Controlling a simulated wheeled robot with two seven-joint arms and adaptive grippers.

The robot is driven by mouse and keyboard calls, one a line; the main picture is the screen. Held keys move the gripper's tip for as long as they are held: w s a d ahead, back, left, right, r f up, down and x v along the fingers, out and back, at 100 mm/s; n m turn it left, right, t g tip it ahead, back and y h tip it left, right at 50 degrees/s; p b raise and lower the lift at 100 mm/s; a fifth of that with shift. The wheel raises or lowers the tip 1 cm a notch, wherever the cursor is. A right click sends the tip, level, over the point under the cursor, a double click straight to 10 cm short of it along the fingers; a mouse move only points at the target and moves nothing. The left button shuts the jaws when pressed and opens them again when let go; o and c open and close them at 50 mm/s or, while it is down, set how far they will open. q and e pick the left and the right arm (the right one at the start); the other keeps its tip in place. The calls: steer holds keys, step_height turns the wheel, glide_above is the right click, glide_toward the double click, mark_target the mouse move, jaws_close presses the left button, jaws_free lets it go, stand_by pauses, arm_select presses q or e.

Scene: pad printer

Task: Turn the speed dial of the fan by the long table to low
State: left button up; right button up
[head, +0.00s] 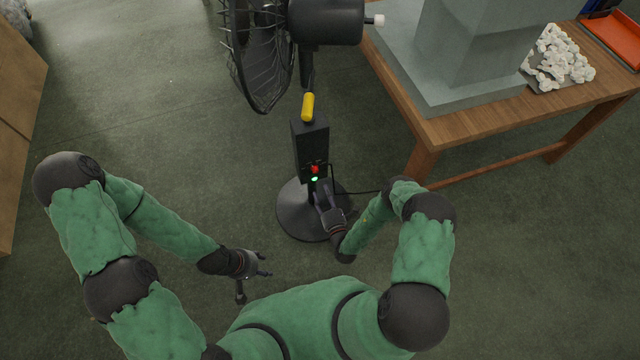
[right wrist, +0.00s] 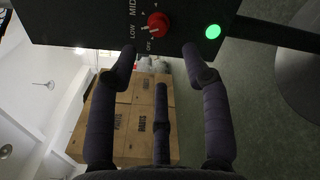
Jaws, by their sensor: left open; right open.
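The fan (head: 325,20) stands on a round dark base (head: 291,212) beside the wooden table (head: 470,125). Its black control box (head: 308,145) carries a red speed dial (head: 315,169) and a green light (head: 314,180). In the right wrist view the dial (right wrist: 157,23) is close, with LOW, MID and OFF printed around it. A white mark on it points to the lower left; its exact setting is unclear. My right gripper (right wrist: 160,62) is open just before the dial, fingers spread and apparently apart from it. My left gripper (head: 264,266) is open and empty, left of the base.
A grey machine (head: 470,50) and a pile of white pieces (head: 560,58) sit on the table, near an orange tray (head: 615,35). A yellow handle (head: 308,106) tops the control box. Cardboard boxes (right wrist: 120,120) show behind. Floor left of the fan is clear.

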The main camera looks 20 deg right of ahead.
steer(key=shift+s, duration=1.45)
steer(key=s+a+r+n+g+y+p, duration=0.1)
steer(key=s+a+r+n+g+y, duration=0.15)
steer(key=a+n+y, duration=0.45)
steer(key=s+a+r+n+g+y, duration=0.25)
steer(key=a+g+y, duration=0.2)
steer(key=a, duration=0.35)
steer(key=s+a+r+n+g+y+p, duration=0.1)
steer(key=s+a+n+g, duration=0.2)
steer(key=s+n+g, duration=0.2)
steer(key=s+a+r+n+g+y, duration=0.2)
steer(key=s+n+g, duration=0.2)
steer(key=s+n, duration=0.1)
steer(key=s+d+n+g+h+p, duration=0.1)
steer(key=s+d+n+g+h, duration=0.65)
steer(key=s+n, duration=0.55)
steer(key=w+d+r+n+t+h+p, duration=0.1)
steer(key=w+d+r+n+t+h, duration=0.2)
steer(key=w+d+r+n+t, duration=0.2)
steer(key=w+n+t, duration=0.1)
steer(key=w+n, duration=0.2)
steer(key=n, duration=0.2)
steer(key=shift+w+r+n+h, duration=0.3)
steer(key=shift+w+n, duration=0.05)
